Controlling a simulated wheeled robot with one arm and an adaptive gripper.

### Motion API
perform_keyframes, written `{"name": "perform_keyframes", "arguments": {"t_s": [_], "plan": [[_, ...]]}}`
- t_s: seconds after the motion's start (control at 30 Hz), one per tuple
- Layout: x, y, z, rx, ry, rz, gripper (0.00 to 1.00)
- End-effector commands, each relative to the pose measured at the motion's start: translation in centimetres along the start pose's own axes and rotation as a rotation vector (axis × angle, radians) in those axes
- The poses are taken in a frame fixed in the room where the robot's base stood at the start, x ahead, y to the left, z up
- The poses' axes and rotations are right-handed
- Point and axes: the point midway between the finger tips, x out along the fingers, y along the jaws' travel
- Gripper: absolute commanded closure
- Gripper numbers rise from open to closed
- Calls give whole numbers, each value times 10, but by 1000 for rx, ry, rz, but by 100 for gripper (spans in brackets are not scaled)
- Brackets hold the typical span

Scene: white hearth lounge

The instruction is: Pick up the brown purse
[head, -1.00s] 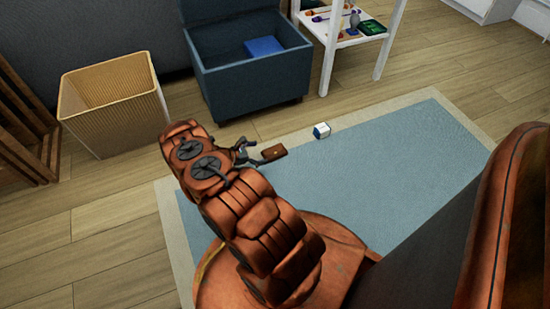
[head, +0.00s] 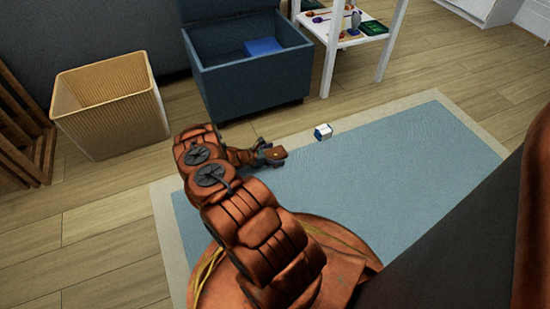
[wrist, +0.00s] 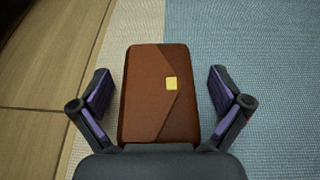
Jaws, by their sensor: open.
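The brown purse (wrist: 152,108) is a flat rectangular case with a slanted flap and a small yellow clasp. It lies on the rug, near where the blue part meets the cream border. In the wrist view my gripper (wrist: 160,92) is open, with one finger on each side of the purse and a gap to each side. In the head view the purse (head: 276,153) shows at the end of my gripper (head: 268,152), partly hidden by the fingers.
A small white and blue box (head: 323,132) sits on the rug (head: 400,165) right of the purse. Behind stand a wicker basket (head: 112,110), an open blue storage bench (head: 250,85) with a blue item inside, and a white shelf (head: 388,45). The rug's right side is clear.

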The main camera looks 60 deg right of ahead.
Motion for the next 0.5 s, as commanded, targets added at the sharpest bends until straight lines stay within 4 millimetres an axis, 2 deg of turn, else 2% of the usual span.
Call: {"name": "perform_keyframes", "arguments": {"t_s": [0.3, 0.5], "plan": [[3, 1, 1, 0, 0, 2, 1], [3, 0, 0, 0, 0, 1, 22]]}}
